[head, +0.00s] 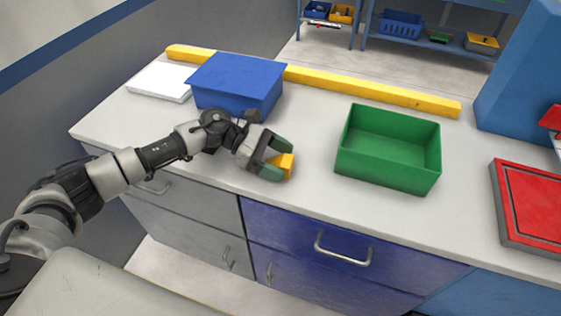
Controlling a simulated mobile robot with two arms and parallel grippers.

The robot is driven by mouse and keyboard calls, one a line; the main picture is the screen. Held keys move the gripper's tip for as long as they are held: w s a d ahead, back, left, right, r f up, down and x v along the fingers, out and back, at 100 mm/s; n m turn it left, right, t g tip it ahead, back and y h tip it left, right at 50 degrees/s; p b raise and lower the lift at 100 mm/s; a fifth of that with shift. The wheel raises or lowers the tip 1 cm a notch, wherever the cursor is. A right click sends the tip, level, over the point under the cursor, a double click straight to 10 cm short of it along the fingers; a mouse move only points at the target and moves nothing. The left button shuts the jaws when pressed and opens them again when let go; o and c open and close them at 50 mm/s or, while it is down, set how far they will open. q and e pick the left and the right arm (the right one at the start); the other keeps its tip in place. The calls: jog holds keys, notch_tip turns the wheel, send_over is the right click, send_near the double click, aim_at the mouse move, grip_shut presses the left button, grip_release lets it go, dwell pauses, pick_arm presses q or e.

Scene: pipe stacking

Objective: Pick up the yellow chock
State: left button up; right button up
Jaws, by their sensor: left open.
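The yellow chock (286,161) is a small orange-yellow block on the white counter, left of the green box. My left gripper (279,160) is at the chock, with its dark green-grey fingers on either side of it. The fingers are open around the chock, and they hide part of it. I cannot tell whether either finger touches it. My right gripper is not in view.
A green open box (388,180) stands right of the chock and looks empty. A blue lidded box (237,82) stands behind my left arm. A long yellow bar (370,92) lies along the back. A red tray (535,205) is at the right.

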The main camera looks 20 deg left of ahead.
pick_arm(q)
jog(key=shift+x, duration=1.15)
jog(key=c, duration=1)
jog(key=shift+r, duration=0.2)
jog(key=shift+c, duration=0.2)
